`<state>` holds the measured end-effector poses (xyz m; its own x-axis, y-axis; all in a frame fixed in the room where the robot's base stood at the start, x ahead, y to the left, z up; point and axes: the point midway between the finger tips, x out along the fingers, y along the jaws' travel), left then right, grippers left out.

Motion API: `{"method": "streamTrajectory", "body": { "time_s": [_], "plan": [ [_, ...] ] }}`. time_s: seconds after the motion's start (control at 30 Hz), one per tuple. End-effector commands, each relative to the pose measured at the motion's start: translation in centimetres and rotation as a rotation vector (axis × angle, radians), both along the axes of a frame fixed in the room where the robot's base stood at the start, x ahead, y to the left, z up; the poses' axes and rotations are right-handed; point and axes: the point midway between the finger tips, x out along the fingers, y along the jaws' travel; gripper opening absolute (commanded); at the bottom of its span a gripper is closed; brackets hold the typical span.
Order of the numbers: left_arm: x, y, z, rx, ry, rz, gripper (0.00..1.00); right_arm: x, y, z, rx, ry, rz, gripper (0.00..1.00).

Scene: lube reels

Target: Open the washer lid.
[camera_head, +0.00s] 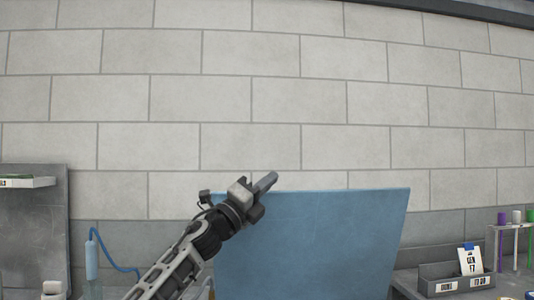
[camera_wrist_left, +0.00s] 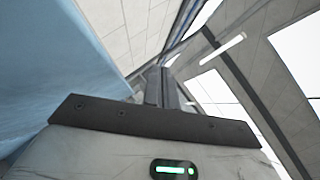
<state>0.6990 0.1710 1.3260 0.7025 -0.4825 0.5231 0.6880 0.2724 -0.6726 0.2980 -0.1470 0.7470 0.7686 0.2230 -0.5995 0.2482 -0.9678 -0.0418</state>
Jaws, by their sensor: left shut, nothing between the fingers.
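The washer lid (camera_head: 315,245) is a large blue panel standing raised and nearly upright in the head view, in front of the block wall. Its blue face (camera_wrist_left: 50,75) also fills the left side of the left wrist view. My left gripper (camera_head: 268,182) is shut and empty, at the lid's upper left edge in the head view. Its fingers also show in the left wrist view (camera_wrist_left: 160,85), pointing up past the lid. Whether the gripper touches the lid I cannot tell. The washer's body is out of view below. My right gripper is not in view.
A grey bin (camera_head: 455,280) with labels and a card stands at the right, by a rack (camera_head: 515,235) with coloured tubes. A blue hose with a handle (camera_head: 92,258) hangs at the left, near a grey panel with a shelf (camera_head: 27,182). The space above the lid is clear.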

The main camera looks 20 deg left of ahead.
Motion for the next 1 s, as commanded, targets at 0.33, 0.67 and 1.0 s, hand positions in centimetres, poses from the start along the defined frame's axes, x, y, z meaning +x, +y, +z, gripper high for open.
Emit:
{"method": "streamTrajectory", "body": {
  "time_s": [0.33, 0.67, 1.0],
  "plan": [
    [-6.1, -1.4, 5.7, 0.006, -0.002, -0.001, 0.00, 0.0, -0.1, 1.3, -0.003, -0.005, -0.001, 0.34],
    [-11.3, -2.8, 8.0, 0.000, -0.001, -0.002, 0.00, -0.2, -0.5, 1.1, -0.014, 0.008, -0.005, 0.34],
    [-12.4, -3.1, 8.3, -0.001, 0.003, -0.002, 0.00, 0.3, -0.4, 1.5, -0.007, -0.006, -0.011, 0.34]
  ]
}}
